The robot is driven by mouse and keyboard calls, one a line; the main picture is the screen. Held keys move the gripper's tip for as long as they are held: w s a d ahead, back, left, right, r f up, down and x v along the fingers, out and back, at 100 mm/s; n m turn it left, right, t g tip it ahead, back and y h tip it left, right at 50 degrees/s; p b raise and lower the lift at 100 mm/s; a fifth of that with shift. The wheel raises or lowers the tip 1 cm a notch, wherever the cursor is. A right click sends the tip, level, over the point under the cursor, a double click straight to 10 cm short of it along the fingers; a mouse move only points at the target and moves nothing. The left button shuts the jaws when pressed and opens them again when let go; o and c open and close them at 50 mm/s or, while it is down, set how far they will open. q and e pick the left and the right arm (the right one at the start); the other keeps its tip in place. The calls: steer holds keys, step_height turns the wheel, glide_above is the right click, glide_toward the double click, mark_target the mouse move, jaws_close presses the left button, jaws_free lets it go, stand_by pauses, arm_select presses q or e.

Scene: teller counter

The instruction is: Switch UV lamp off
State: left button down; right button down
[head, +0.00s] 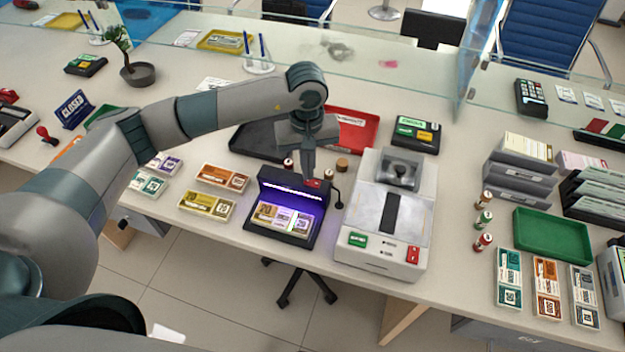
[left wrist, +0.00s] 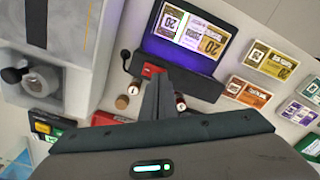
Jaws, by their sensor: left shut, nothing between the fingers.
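The UV lamp (head: 263,181) is a black box with a bright violet strip under its hood, and it is lit. Banknotes (head: 286,216) lie in its violet glow. Its red switch (head: 313,183) is on top of the hood at the right; it also shows in the left wrist view (left wrist: 152,70). My left gripper (head: 309,176) is shut and empty, pointing down with its fingertips right by the switch. In the left wrist view the shut fingers (left wrist: 160,80) partly cover the switch, and I cannot tell whether they touch it. My right gripper is out of view.
A grey counting machine (head: 360,220) stands just right of the lamp, with a thin black gooseneck (head: 338,190) between them. A red tray (head: 355,130) and small bottles stand behind the lamp. Banknote bundles (head: 207,204) lie left. A glass screen crosses the counter's back.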

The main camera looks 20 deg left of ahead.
arm_select(q)
steer(key=shift+f+b, duration=0.8)
steer(key=shift+b, duration=0.1)
stand_by(0.8)
steer(key=shift+r, duration=0.15)
steer(key=shift+r+p, duration=0.65)
steer(key=shift+r, duration=2.7)
